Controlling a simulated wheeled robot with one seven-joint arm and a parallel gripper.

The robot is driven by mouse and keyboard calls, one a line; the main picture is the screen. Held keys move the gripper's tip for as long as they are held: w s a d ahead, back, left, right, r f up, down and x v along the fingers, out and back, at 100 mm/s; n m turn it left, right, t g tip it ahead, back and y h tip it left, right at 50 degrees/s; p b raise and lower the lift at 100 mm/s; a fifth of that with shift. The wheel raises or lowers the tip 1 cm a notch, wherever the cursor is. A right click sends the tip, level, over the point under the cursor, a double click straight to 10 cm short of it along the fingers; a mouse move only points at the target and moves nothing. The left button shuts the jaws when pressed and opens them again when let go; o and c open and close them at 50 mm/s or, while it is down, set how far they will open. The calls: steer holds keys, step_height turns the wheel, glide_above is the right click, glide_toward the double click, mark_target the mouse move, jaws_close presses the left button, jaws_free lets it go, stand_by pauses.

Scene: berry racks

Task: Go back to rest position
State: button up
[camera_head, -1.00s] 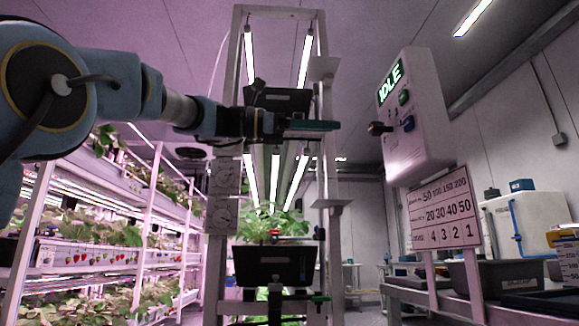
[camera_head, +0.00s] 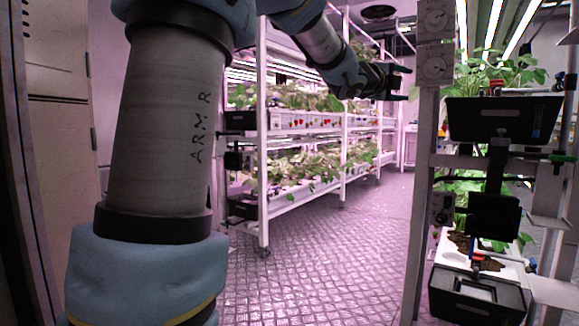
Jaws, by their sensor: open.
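My gripper (camera_head: 404,84) shows at the upper middle of the head view, at the end of my arm. Its two dark fingers point right and stand apart, with nothing between them. It is held in the air, just left of the grey post of the near rack (camera_head: 424,160). I cannot tell from this one view whether it touches the post; it appears apart. My arm crosses the left and top of the picture.
A white plant rack (camera_head: 264,190) with several strawberry plants stands behind my arm. Black bins (camera_head: 503,118) and (camera_head: 478,300), the lower one a black box, sit on the near rack at the right. The patterned floor (camera_head: 340,262) between the racks is clear.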

steer(key=w+a+f+n+y, duration=0.2)
steer(key=a+f+n+y, duration=0.8)
steer(key=a+f+n, duration=0.85)
steer(key=s+a+f+n+g+y, duration=0.2)
steer(key=s+a+f+n+g, duration=0.3)
steer(key=s+a+f, duration=0.55)
steer(key=s+a+f+n+g+y, duration=0.2)
steer(key=s+a+f+n+g, duration=0.4)
steer(key=s+f, duration=0.7)
step_height(320, 180, up, 35)
steer(key=a+t+p, duration=0.1)
steer(key=p, duration=3.6)
steer(key=shift+w+f+m, duration=0.1)
steer(key=shift+f+m, duration=0.05)
steer(key=shift+m, duration=0.1)
steer(key=shift+c, duration=0.2)
